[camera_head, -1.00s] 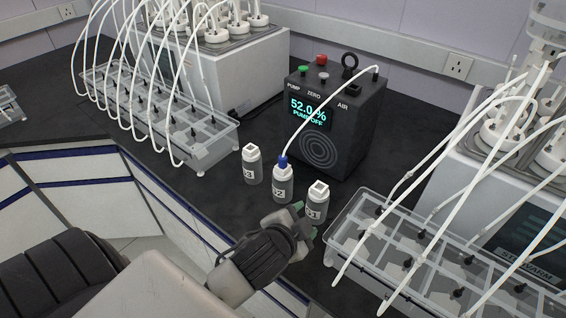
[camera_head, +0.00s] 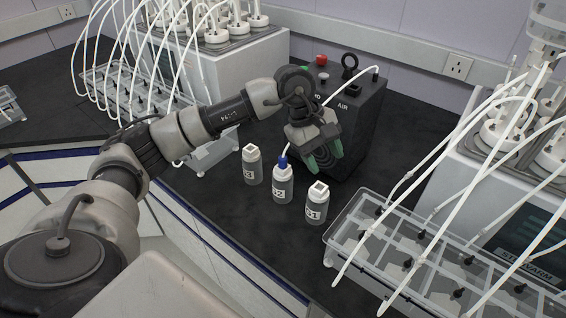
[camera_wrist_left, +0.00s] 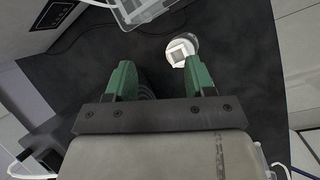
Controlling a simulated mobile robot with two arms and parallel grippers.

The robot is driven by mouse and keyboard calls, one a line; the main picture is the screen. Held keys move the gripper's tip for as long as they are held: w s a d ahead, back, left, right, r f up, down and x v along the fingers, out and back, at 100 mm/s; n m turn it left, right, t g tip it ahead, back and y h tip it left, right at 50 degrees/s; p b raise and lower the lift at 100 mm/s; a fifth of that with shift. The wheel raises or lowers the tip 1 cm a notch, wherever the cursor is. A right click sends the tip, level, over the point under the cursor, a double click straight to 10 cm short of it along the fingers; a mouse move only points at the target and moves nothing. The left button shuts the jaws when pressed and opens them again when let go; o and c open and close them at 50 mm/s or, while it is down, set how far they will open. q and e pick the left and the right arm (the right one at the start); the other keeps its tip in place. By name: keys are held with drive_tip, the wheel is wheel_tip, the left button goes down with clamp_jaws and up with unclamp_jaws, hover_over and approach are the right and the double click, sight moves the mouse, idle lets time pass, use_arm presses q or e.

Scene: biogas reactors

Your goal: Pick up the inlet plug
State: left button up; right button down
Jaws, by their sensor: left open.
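A black ring-topped piece (camera_head: 349,66) stands on top of the dark pump box (camera_head: 362,112), near the AIR label. It may be the inlet plug, but I cannot be sure. My left gripper (camera_head: 325,158) hangs in front of the box with its green fingers pointing down, above and behind the bottles. In the left wrist view the left gripper (camera_wrist_left: 158,78) is open with nothing between its fingers. A white square-topped bottle (camera_wrist_left: 182,51) shows just beyond one fingertip there; I cannot tell which one. The right gripper is out of view.
Bottles 3 (camera_head: 252,168), 2 (camera_head: 282,184) and 1 (camera_head: 317,205) stand on the black bench. Bottle 2 has a blue cap with a white tube. Clear racks with tubes stand at left (camera_head: 205,155) and right (camera_head: 372,262). My arm hides the box's display.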

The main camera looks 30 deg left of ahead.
use_arm(q)
drive_tip(key=a+r+y, duration=0.3)
drive_tip(key=a+y, duration=0.2)
drive_tip(key=a, duration=0.6)
drive_tip(key=p, duration=0.1)
hover_over(283, 157)
drive_tip(key=shift+g, duration=0.4)
drive_tip(key=f, duration=0.2)
drive_tip(key=s+f, duration=0.1)
drive_tip(key=f, duration=0.1)
drive_tip(key=shift+a+f, duration=0.1)
drive_tip(key=shift+a, duration=0.1)
drive_tip(key=shift+f, duration=0.4)
drive_tip(key=shift+w+d+f+p, duration=0.1)
drive_tip(key=shift+f+p, duration=0.4)
drive_tip(key=shift+f, duration=0.05)
drive_tip(key=f, duration=0.1)
drive_tip(key=f+p, duration=0.1)
drive_tip(key=f, duration=0.1)
drive_tip(key=shift+w+d+f, duration=0.1)
drive_tip(key=shift+w+f, duration=0.2)
drive_tip(key=shift+f, duration=0.4)
drive_tip(key=shift+c, duration=0.3)
drive_tip(key=c, duration=0.9)
